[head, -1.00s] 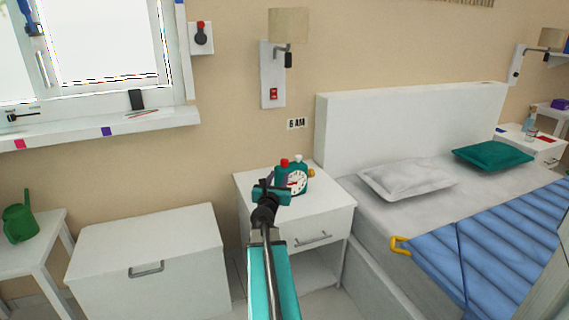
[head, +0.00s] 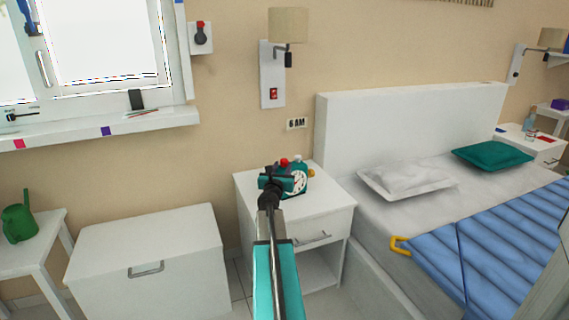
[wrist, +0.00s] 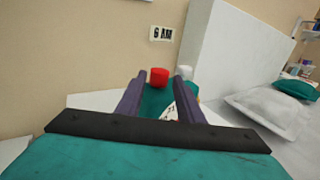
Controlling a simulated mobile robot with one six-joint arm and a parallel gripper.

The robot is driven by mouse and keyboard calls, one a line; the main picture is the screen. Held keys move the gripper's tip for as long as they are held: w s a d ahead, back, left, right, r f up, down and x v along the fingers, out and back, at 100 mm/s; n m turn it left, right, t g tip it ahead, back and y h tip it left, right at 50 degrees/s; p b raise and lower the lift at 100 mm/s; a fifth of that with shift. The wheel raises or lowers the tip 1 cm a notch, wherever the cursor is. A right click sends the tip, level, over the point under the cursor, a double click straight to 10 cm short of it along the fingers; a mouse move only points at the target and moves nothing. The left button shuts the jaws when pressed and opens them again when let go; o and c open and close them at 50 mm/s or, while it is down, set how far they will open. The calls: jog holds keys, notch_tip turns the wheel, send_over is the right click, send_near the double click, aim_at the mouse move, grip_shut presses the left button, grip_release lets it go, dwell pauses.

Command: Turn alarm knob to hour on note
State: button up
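The teal alarm clock (head: 297,181) with a white dial stands on the white nightstand (head: 327,223). It has a red cap (head: 284,162) and a white cap on top, and a yellow knob (head: 311,173) on its right side.
The white headboard (head: 405,130) and bed with pillows stand right of the nightstand. A wall lamp (head: 288,25) with a red switch hangs above. A white chest (head: 150,265) stands to the left. The nightstand top's front is clear.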

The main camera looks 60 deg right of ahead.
aim_at(284, 164)
jog(key=shift+x, duration=2.4)
jog(key=c, duration=0.8)
jog(key=shift+s+d+f+n+t+b, duration=0.15)
jog(key=shift+n+t+b, duration=0.2)
jog(key=shift+b, duration=0.6)
